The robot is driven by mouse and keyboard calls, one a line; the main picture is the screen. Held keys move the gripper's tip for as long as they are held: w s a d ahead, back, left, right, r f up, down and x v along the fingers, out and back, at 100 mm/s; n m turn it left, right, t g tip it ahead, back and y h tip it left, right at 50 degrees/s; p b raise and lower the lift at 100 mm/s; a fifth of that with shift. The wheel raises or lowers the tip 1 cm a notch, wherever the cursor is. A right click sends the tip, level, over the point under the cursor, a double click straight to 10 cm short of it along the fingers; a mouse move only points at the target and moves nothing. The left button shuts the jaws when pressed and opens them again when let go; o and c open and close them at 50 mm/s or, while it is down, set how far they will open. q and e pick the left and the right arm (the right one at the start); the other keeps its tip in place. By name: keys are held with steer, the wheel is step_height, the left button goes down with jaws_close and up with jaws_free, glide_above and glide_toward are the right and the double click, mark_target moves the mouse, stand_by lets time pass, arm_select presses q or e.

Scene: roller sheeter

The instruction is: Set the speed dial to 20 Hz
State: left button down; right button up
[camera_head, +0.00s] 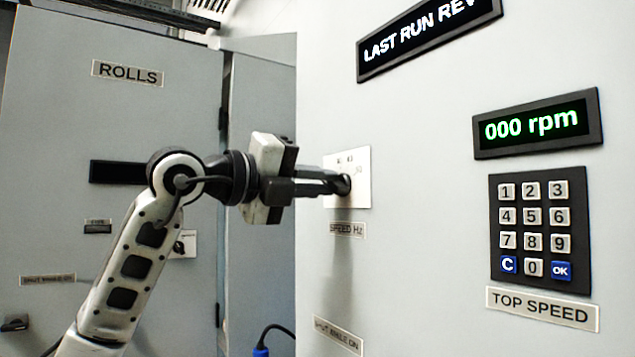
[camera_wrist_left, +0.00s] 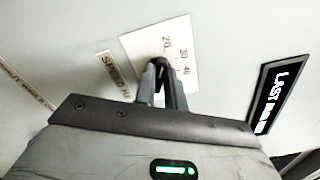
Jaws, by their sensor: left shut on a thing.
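The speed dial (camera_head: 345,184) is a dark knob on a white scale plate (camera_head: 362,198), above the "SPEED Hz" label (camera_head: 347,230) on the grey panel. My left gripper (camera_head: 338,182) reaches in from the left and is shut on the dial. In the left wrist view the fingers (camera_wrist_left: 160,85) close around the knob, and the plate (camera_wrist_left: 188,58) shows the marks 20, 30 and 40. The 20 stands just beyond the fingertips. The fingers cover much of the dial and plate, and I cannot tell exactly where the pointer stands. My right gripper is not in view.
Right of the dial are a keypad (camera_head: 540,229) labelled "TOP SPEED", a "000 rpm" display (camera_head: 537,122) and a "LAST RUN REV" display (camera_head: 428,34). A grey cabinet marked "ROLLS" (camera_head: 128,73) stands at left. The panel between dial and keypad is bare.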

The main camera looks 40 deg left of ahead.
arm_select(q)
steer(key=c, duration=1.5)
jaws_free()
steer(key=shift+o, duration=0.2)
steer(key=shift+s, duration=0.1)
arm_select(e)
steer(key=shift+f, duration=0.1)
arm_select(q)
steer(key=shift+s+a, duration=0.2)
steer(key=shift+s, duration=0.1)
steer(key=b+v, duration=0.4)
steer(key=v, duration=1.1)
steer(key=shift+b, duration=0.3)
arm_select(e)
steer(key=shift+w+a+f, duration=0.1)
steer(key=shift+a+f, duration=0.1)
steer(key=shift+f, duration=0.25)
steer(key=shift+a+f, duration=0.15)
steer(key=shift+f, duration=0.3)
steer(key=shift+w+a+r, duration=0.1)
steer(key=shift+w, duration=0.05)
